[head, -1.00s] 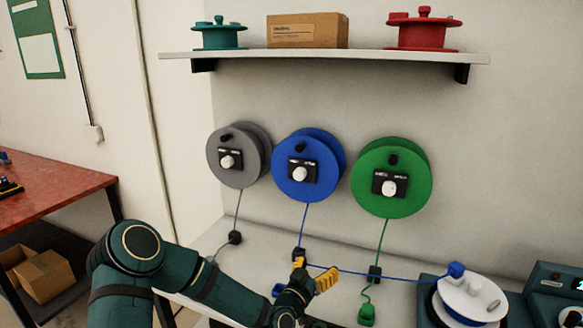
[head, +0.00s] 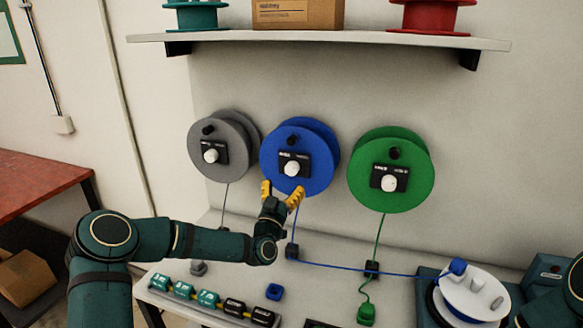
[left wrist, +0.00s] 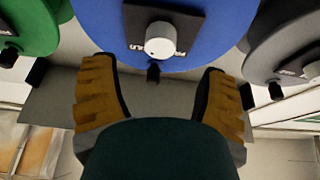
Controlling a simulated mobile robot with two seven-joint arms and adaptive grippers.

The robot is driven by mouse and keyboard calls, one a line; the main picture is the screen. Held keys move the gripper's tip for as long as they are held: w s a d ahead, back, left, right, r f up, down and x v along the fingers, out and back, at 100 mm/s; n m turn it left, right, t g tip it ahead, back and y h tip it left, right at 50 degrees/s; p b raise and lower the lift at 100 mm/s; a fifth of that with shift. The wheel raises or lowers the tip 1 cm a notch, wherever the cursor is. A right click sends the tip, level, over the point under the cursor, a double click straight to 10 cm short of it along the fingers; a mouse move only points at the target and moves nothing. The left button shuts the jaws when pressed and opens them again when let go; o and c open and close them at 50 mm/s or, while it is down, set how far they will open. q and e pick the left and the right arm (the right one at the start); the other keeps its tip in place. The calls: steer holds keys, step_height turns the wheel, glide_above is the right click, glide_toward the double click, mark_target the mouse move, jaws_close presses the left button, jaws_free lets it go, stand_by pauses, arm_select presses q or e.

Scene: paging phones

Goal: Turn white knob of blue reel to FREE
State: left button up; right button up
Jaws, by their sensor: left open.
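The blue reel (head: 308,148) hangs on the wall between a grey and a green reel. Its white knob (head: 291,168) sits on a black label plate (head: 293,163); the lettering is too small to read in the head view. My left gripper (head: 281,188) is open and empty, just below the knob at the reel's lower edge. In the left wrist view the blue reel (left wrist: 110,25) and white knob (left wrist: 160,40) show ahead, beyond and between the yellow fingers (left wrist: 161,95). The fingers are apart from the knob. My right gripper is not in view.
The grey reel (head: 222,170) and green reel (head: 390,150) flank the blue one closely. A shelf (head: 330,47) is above. A blue cord (head: 350,268) runs to a white-topped reel (head: 474,292) on the bench. Several teal and black blocks (head: 208,297) line the bench front.

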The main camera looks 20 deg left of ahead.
mark_target(291, 170)
arm_select(q)
steer(key=x, duration=0.7)
steer(key=shift+w+r, duration=0.1)
steer(key=shift+w, duration=0.25)
steer(key=c, duration=1.2)
